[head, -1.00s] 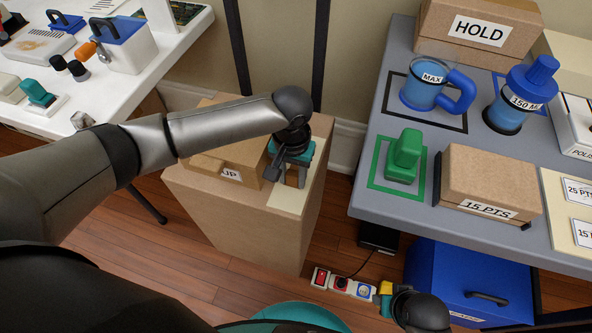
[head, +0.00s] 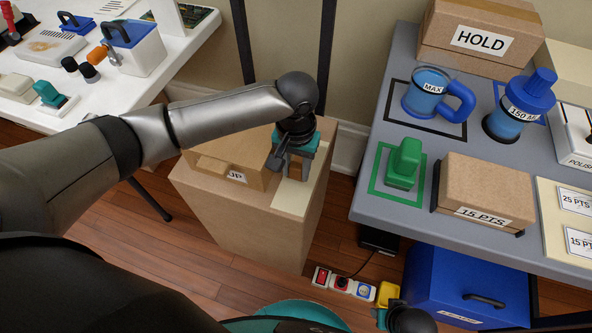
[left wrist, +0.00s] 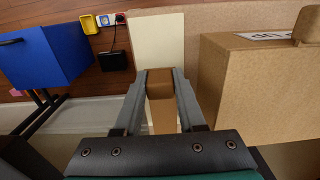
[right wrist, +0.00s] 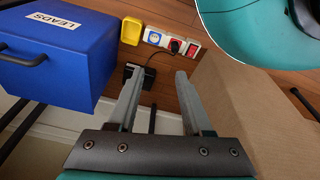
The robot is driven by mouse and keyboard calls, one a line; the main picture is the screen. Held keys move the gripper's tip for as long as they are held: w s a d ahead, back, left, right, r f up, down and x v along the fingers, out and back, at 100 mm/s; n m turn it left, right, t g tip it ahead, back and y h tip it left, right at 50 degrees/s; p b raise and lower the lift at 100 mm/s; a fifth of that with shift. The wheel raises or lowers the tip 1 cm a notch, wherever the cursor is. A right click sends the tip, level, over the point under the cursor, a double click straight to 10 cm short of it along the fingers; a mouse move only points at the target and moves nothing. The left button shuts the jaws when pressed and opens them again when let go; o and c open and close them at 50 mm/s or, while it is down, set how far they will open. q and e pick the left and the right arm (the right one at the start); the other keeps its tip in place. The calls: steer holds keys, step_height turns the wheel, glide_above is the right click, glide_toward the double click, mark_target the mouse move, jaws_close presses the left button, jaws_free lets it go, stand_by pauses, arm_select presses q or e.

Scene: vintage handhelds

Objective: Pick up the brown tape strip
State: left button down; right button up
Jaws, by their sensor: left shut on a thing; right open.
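My left gripper (head: 294,176) is over the cream sheet on top of the tall cardboard stand, right of the UP box. In the left wrist view, the left gripper (left wrist: 160,76) is shut on a brown piece (left wrist: 160,91), which looks like the brown tape strip. The strip runs back between the fingers toward the palm. In the head view it is mostly hidden by the gripper. My right gripper (right wrist: 158,80) is open and empty in its wrist view, low beside the blue LEADS box. Its fingers do not show clearly in the head view.
The cardboard stand (head: 235,222) carries the UP box (head: 225,150) and cream sheet (head: 289,202). The grey table (head: 365,190) at right holds a green block, jugs and boxes. A power strip (head: 342,284) and the blue LEADS box (head: 455,275) are on the floor.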

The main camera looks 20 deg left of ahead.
arm_select(q)
step_height(320, 180, up, 6)
steer(key=p, duration=0.2)
steer(key=shift+p, duration=0.3)
step_height(320, 180, up, 10)
steer(key=p, duration=0.4)
steer(key=shift+p, duration=0.3)
arm_select(e)
steer(key=s+d+f, duration=0.4)
steer(key=s+d, duration=0.1)
steer(key=s, duration=0.5)
steer(key=shift+s+d, duration=0.25)
steer(key=shift+d, duration=0.1)
arm_select(q)
steer(key=shift+r+p, duration=0.2)
steer(key=shift+p, duration=0.2)
arm_select(e)
steer(key=shift+s+a+r, duration=0.1)
steer(key=shift+s+r, duration=0.05)
steer(key=shift+r, duration=0.15)
arm_select(q)
steer(key=shift+r+p, duration=0.3)
steer(key=shift+p, duration=0.15)
arm_select(e)
steer(key=shift+s+a+r+g, duration=0.3)
steer(key=shift+s+a+r, duration=0.05)
steer(key=shift+s, duration=0.3)
